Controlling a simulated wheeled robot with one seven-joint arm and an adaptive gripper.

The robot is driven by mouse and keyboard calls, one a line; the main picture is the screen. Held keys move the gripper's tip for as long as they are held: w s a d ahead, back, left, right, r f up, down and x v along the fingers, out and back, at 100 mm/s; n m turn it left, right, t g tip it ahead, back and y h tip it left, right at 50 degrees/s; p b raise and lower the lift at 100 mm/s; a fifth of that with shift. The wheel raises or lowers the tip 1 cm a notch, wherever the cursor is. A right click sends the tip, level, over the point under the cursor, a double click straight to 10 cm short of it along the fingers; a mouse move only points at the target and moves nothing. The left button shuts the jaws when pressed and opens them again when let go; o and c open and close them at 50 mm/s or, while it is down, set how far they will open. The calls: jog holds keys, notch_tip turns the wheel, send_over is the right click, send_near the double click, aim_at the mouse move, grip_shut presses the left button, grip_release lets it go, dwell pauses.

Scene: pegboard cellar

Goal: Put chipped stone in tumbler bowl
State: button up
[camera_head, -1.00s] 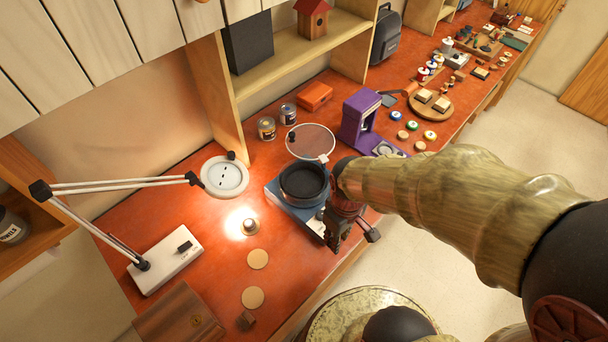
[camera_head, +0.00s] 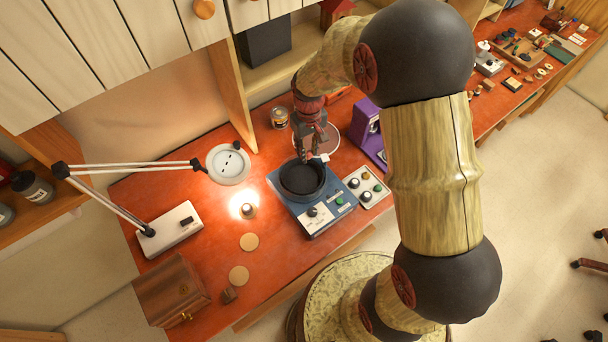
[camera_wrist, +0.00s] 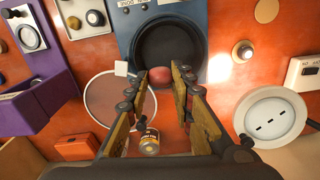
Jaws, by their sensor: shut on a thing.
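The tumbler bowl (camera_head: 303,180) is a round black bowl on a blue base (camera_head: 313,222) with a knob and a green button. It shows upside down at the top of the wrist view (camera_wrist: 198,28). My gripper (camera_head: 305,155) points down at the bowl's far rim. In the wrist view its fingers (camera_wrist: 159,76) are shut on a rounded reddish stone (camera_wrist: 159,74). The stone appears against the bowl's near edge there; I cannot tell whether it is inside the rim or above it. Any chip on it is too small to see.
A small control box (camera_head: 366,187) and a purple device (camera_head: 368,133) stand right of the bowl. A lamp with a round head (camera_head: 229,164) and a lit small object (camera_head: 248,210) are left. A can (camera_head: 279,117) stands behind. Two tan discs (camera_head: 249,242) lie in front left.

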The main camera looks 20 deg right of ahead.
notch_tip(320, 180, down, 6)
jog(key=b, duration=0.3)
jog(key=shift+r, duration=0.1)
jog(key=o, duration=1.1)
jog(key=shift+s, duration=0.1)
jog(key=shift+r, duration=0.1)
notch_tip(320, 180, up, 12)
jog(key=shift+f, duration=0.15)
dwell(0.3)
